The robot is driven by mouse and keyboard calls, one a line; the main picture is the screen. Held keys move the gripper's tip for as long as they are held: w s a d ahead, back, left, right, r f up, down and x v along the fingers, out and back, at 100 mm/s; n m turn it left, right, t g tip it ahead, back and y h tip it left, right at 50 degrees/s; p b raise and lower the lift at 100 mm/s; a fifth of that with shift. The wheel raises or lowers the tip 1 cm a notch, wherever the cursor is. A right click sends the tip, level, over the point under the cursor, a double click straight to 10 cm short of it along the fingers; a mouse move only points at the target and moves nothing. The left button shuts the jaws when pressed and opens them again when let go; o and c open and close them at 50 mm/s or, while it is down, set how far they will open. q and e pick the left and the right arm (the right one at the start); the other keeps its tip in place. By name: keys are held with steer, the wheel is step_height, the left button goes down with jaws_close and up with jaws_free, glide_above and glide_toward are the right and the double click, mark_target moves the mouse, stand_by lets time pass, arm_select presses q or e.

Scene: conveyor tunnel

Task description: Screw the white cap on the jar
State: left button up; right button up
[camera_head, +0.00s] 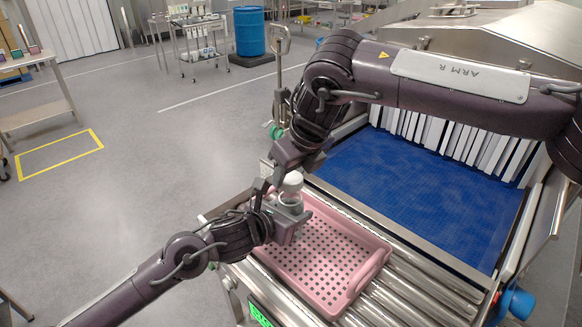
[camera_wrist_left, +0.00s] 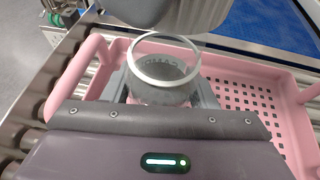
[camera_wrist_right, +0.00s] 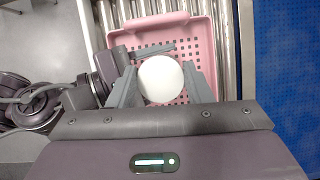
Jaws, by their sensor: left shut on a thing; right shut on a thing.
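The clear jar (camera_wrist_left: 163,88) stands upright between the fingers of my left gripper (camera_wrist_left: 163,95), which is shut on it. The jar's round rim shows uncovered in the left wrist view. In the head view the cap (camera_head: 292,180) is just above the jar (camera_head: 291,200). The cap is out of sight in the left wrist view, and its exact alignment is unclear.
The pink perforated tray (camera_head: 345,300) lies on the metal rollers (camera_head: 425,283) below both grippers and looks empty. The blue conveyor belt (camera_head: 415,190) and white strip curtain (camera_head: 455,136) are behind it. A pallet-jack-like handle (camera_head: 280,75) stands at the back.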

stand_by(0.5)
steer(key=shift+f, duration=0.85)
steer(key=shift+f, duration=0.5)
steer(key=o, duration=1)
steer(key=shift+c, duration=0.2)
steer(key=shift+r, duration=2.25)
steer(key=shift+c, duration=0.5)
